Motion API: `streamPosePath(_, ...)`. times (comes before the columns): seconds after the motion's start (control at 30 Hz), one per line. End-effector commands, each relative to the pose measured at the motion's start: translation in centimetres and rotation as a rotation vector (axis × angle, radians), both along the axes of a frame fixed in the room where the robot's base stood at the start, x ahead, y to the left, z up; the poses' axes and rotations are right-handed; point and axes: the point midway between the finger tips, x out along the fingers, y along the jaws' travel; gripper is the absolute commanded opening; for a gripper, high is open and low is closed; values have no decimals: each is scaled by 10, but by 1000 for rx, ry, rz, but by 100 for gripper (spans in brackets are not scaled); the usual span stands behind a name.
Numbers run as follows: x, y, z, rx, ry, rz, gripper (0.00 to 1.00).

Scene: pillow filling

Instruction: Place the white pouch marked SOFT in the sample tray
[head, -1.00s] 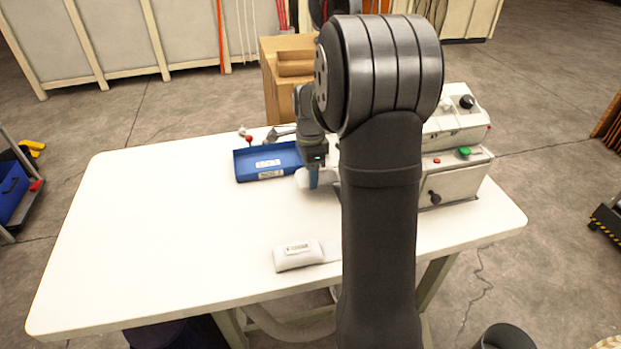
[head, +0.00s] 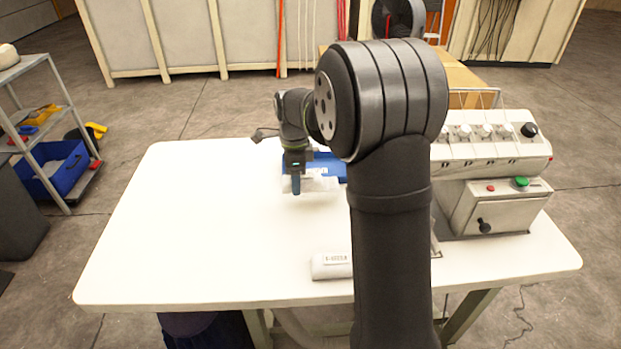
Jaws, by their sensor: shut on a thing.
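My gripper (head: 296,187) is shut on a white pouch (head: 321,184) and holds it in front of the near edge of the blue tray (head: 328,160). Any marking on the held pouch cannot be read here. The pouch and gripper hide part of the tray, and my arm hides its right side. I cannot tell how high the pouch is above the table. A second white pouch (head: 331,266) with a printed label lies near the table's front edge, partly behind my arm. Its label is too small to read.
A white machine (head: 495,185) with knobs and a green button stands on the right of the table (head: 190,235). The left half of the table is clear. A shelf rack (head: 50,130) stands on the floor at far left.

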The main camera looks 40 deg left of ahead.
Motion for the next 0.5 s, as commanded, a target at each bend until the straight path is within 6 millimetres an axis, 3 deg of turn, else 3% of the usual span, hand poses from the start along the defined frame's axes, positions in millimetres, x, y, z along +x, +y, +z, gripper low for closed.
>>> streamPosePath(0.1,46,-9,21,4,-3,-12,26)
streamPosePath(0.3,110,-32,53,3,-1,-15,26)
streamPosePath(0.5,136,-42,66,1,0,-11,26)
